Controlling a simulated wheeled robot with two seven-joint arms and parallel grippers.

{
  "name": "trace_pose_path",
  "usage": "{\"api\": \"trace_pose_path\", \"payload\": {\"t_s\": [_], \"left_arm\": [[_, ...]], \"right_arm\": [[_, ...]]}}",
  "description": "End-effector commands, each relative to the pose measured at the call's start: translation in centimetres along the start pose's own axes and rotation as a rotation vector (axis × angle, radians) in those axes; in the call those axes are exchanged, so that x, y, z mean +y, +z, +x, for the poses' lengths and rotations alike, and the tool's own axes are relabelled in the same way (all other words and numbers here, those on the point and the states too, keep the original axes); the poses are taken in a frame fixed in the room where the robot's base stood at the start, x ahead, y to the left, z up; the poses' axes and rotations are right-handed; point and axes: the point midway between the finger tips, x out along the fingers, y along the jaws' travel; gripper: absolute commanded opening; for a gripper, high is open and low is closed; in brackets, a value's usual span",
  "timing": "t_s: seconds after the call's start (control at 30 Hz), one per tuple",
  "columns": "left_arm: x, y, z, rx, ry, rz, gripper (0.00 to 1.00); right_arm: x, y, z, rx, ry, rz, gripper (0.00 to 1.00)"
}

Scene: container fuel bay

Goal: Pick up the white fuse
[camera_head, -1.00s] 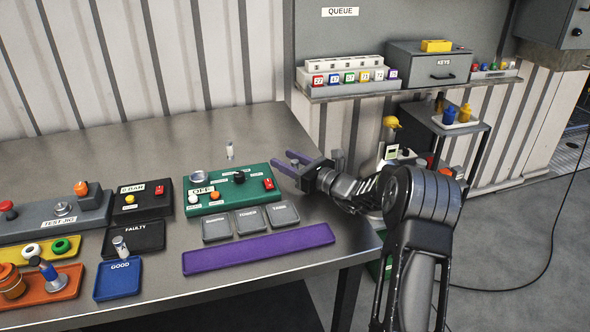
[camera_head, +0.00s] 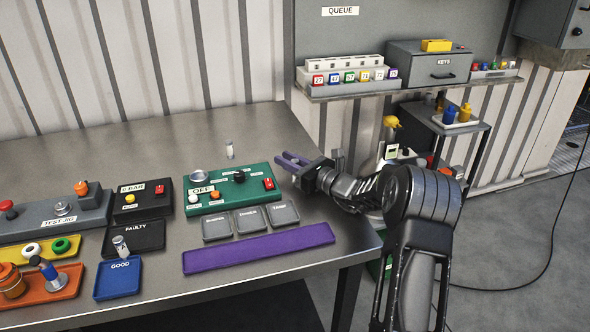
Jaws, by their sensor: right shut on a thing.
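My right gripper (camera_head: 283,159) has purple fingers and is at the table's right end, right of the green panel (camera_head: 226,204). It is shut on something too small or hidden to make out. A small pale cylinder, which looks like a white fuse (camera_head: 230,149), stands upright behind the green panel, well left of the fingers and apart from them. I cannot tell which cylinder the task means. My left gripper is not in view.
Three grey trays (camera_head: 216,238) and a long purple tray (camera_head: 258,248) lie in front of the green panel. A grey test jig (camera_head: 40,227) and yellow and orange trays stand at left. A shelf (camera_head: 355,91) hangs at the back right. The table behind is mostly clear.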

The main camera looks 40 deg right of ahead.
Motion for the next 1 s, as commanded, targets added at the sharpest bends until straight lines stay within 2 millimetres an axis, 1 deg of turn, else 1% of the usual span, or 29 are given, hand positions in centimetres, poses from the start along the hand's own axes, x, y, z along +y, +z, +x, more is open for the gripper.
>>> {"api": "trace_pose_path", "payload": {"t_s": [0.37, 0.47, 0.57, 0.67, 0.9, 1.0], "left_arm": [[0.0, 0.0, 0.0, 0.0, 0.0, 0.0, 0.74], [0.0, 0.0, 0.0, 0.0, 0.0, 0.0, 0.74], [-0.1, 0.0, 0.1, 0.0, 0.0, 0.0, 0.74], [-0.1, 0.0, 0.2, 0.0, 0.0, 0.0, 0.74], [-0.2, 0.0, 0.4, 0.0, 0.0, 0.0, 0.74], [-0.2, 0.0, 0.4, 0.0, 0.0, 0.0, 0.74]], "right_arm": [[0.0, 0.1, 0.0, 0.0, 0.0, 0.0, 0.0], [0.0, 0.5, 0.0, -0.002, 0.0, -0.001, 0.0], [0.0, 1.4, 0.0, -0.002, 0.0, -0.001, 0.0], [0.0, 3.1, 0.0, -0.003, 0.001, -0.003, 0.0], [0.0, 7.8, 0.0, -0.002, 0.0, -0.004, 0.0], [0.0, 9.2, 0.0, -0.002, 0.001, -0.003, 0.0]]}}
